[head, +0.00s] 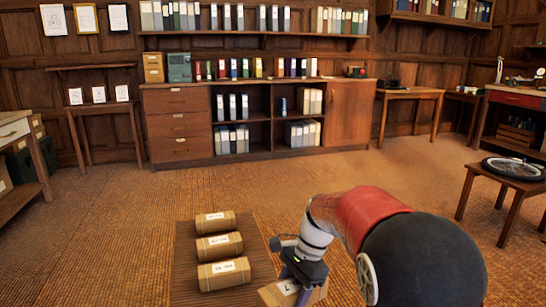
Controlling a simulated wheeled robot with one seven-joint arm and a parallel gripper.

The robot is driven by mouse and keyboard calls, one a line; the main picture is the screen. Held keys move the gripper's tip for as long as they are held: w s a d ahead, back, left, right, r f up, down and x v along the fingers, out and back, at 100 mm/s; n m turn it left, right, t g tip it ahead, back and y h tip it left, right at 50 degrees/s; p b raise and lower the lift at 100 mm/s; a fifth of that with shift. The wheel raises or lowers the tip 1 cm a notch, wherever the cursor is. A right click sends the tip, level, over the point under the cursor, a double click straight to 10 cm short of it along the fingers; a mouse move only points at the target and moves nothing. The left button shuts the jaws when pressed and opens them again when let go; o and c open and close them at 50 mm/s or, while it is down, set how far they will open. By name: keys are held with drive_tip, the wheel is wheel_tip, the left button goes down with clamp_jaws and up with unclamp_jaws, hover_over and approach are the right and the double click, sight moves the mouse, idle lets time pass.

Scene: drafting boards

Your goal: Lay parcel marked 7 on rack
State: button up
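A brown wrapped parcel (269,295) with a white label is at the bottom of the head view, partly cut off. Its label shows one dark mark that I cannot read surely as a 7. My gripper (302,289) is right over this parcel, with a finger in front of its face. The arm hides the rest, so I cannot tell whether the fingers are closed on it. A low brown slatted rack (185,255) lies on the floor to the left. The parcel overlaps the rack's right edge in the picture; whether it touches is unclear.
Three labelled parcels lie in a column on the rack: far (230,225), middle (233,245) and near (240,276). A low table (513,176) with a wheel stands at right. A cabinet (180,150) lines the back wall. The floor between is clear.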

drive_tip(key=d+f+n+h, duration=0.1)
drive_tip(key=d+f+n, duration=0.2)
drive_tip(key=f, duration=0.4)
drive_tip(key=d+f+n+g+h, duration=0.1)
drive_tip(key=d+f+n, duration=0.3)
drive_tip(key=f, duration=0.3)
drive_tip(key=d+f+n+g+h, duration=0.1)
drive_tip(key=d+f+n, duration=0.3)
drive_tip(key=f, duration=0.3)
drive_tip(key=shift+w+d+n+h, duration=0.15)
drive_tip(key=shift+w+n+h, duration=0.25)
